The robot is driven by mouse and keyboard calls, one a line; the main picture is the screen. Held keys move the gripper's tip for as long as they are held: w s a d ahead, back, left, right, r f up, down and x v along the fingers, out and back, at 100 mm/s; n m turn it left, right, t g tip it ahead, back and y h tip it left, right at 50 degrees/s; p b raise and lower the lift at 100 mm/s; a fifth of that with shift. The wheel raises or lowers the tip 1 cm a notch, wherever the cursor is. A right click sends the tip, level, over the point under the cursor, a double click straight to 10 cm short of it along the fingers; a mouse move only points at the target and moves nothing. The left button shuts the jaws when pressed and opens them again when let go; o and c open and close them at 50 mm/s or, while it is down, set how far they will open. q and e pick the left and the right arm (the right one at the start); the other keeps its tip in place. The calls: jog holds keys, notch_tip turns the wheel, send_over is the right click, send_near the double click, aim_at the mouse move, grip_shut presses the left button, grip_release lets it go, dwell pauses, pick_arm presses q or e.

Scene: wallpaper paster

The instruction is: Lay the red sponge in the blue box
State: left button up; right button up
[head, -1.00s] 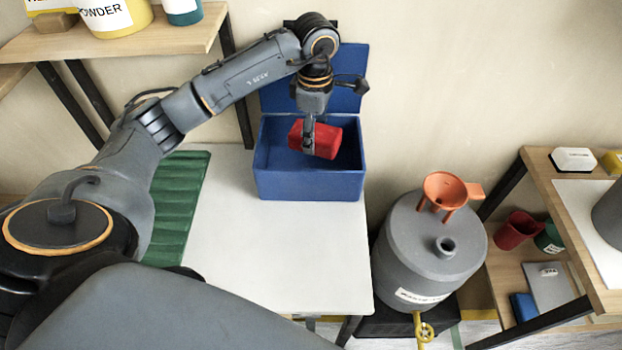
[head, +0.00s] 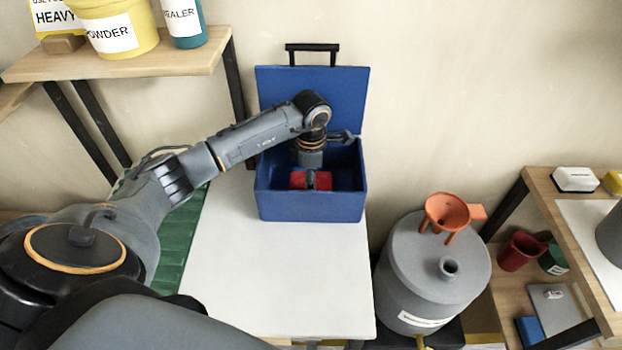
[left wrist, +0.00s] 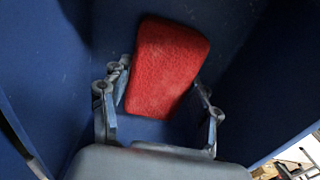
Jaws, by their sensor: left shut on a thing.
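The blue box (head: 310,207) stands on the white table with its lid raised against the wall side. The red sponge (head: 298,179) is inside the box, below the rim, partly hidden by my gripper and wrist. In the left wrist view the red sponge (left wrist: 165,65) lies between the two fingers, with blue walls around it. My left gripper (head: 312,182) is shut on the sponge, pointing down into the box. It also shows in the left wrist view (left wrist: 160,108). Whether the sponge touches the box floor I cannot tell. My right gripper is not in view.
The white table (head: 270,280) is clear in front of the box. A green ridged mat (head: 183,240) lies at its left. A grey tank (head: 425,270) with an orange funnel (head: 447,213) stands to the right. Shelves flank both sides.

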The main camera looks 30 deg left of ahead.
pick_arm(q)
jog(key=o, duration=0.7)
jog(key=shift+f, duration=0.15)
jog(key=o, duration=0.4)
jog(key=shift+o, duration=0.4)
